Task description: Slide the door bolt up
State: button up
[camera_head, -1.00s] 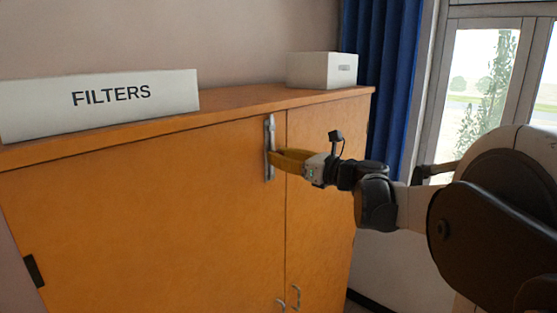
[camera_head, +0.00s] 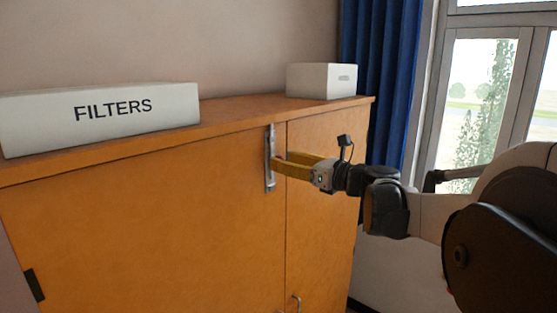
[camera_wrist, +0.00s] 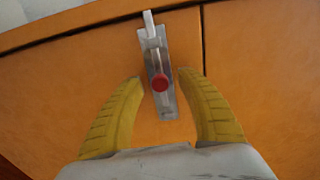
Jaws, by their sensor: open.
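The door bolt (camera_head: 269,160) is a narrow metal strip mounted upright near the top edge of the orange cabinet's left door. In the wrist view its plate (camera_wrist: 157,62) carries a light rod (camera_wrist: 149,24) that reaches the cabinet's top edge, and a round red knob (camera_wrist: 160,82) towards its lower part. My gripper (camera_head: 278,168) has yellow fingers and is close to the bolt, on its right in the head view. In the wrist view my gripper (camera_wrist: 169,84) is open, with one finger on each side of the knob and visible gaps; the fingers do not touch it.
The cabinet (camera_head: 150,215) has a second door on the right and a handle (camera_head: 296,303) low down. A FILTERS box (camera_head: 100,118) and a smaller white box (camera_head: 321,81) stand on top. A blue curtain (camera_head: 382,80) and window are at the right.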

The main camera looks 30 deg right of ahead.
jog(key=v, duration=1)
jog(key=shift+r, duration=0.1)
jog(key=s+a+f+n+g+b, duration=0.2)
jog(key=a+f+n+b, duration=0.35)
jog(key=f, duration=0.55)
jog(key=s+a+f+n+g+b, duration=0.1)
jog(key=a+f+n+g+b, duration=0.25)
jog(key=a+f+b, duration=0.5)
jog(key=s+a+f+n+g+b, duration=0.2)
jog(key=a+f+n+b, duration=0.25)
jog(key=f, duration=0.85)
jog(key=s+a+f+n+h+b, duration=0.1)
jog(key=s+f+n+h+b, duration=0.1)
jog(key=f+n+b, duration=0.4)
jog(key=s+a+f+n+g+h+b, duration=0.1)
jog(key=s+f+n+b, duration=0.4)
jog(key=f, duration=0.7)
jog(key=s+a+f+n+g+h+b, duration=0.1)
jog(key=s+f+n+h+b, duration=0.2)
jog(key=f+n+b, duration=0.3)
notch_tip(320, 180, down, 4)
jog(key=shift+s+a+r+n+b, duration=0.1)
jog(key=shift+s+a+n+b, duration=0.35)
jog(key=shift+n, duration=0.3)
